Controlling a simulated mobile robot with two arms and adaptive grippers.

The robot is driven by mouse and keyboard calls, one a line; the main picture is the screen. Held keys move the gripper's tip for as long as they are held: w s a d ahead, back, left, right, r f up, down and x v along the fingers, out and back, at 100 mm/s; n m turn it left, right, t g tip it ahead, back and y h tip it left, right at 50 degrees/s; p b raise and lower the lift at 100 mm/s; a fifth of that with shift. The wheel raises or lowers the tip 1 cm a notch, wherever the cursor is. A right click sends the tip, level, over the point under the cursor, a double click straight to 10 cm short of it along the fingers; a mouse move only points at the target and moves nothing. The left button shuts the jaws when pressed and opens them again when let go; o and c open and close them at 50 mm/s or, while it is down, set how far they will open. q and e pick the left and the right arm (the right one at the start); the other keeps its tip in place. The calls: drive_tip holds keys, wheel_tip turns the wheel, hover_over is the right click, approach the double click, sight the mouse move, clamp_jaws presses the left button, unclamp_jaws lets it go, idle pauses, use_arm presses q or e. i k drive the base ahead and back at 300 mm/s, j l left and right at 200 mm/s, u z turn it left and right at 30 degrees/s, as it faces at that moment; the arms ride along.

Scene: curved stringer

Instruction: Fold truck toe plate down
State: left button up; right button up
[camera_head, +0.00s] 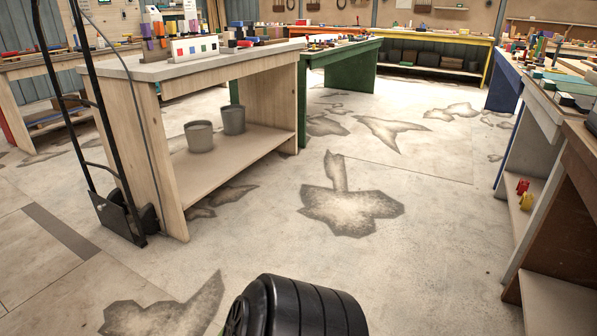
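A black hand truck (88,85) stands upright at the left, close to the end of the near wooden workbench. Its tall tube frame runs up out of the top of the picture. Its dark toe plate (112,214) is at the bottom of the frame and looks upright, folded against the tubes. A black wheel (150,218) shows just right of the plate, partly hidden. Neither of my grippers is in view, and nothing touches the truck.
The near workbench (195,68) holds blocks and a white box on top, with two grey buckets (199,136) on its shelf. More benches stand at the right and back. The concrete floor (240,230) is open in the middle. A black ribbed part shows at the bottom edge.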

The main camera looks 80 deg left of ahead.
sight(111, 215)
drive_tip(key=u, duration=4.05)
